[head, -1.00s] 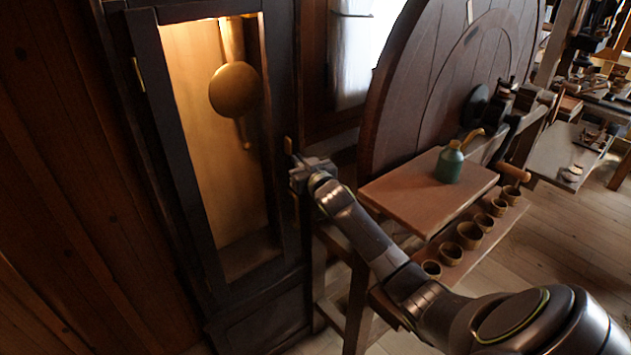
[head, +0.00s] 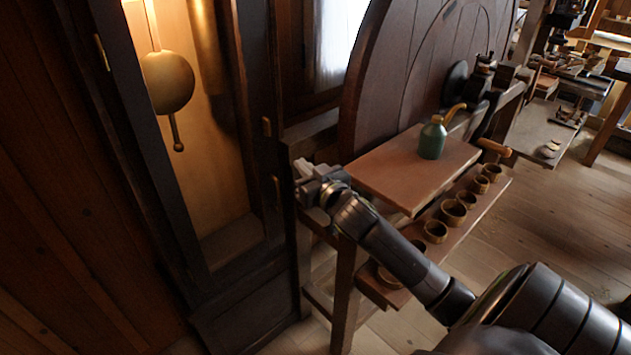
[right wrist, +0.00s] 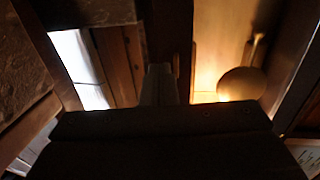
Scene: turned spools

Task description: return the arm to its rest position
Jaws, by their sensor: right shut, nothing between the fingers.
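My right arm (head: 395,252) reaches in from the lower right of the head view. Its gripper (head: 303,168) is shut and empty, in front of the gap between the tall clock case and the wooden bench. In the right wrist view the gripper (right wrist: 160,85) shows as a dark body with its fingers together at the middle. The clock's pendulum bob (head: 167,82) hangs inside the lit case, left of the gripper; the bob also shows in the right wrist view (right wrist: 241,84). My left gripper is not in view.
The dark clock case (head: 262,215) stands close left of the gripper. The bench top (head: 400,180) is just right of it, with a green oil can (head: 433,138). Several small cups (head: 454,211) stand on a lower shelf. Open floor (head: 545,220) lies to the right.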

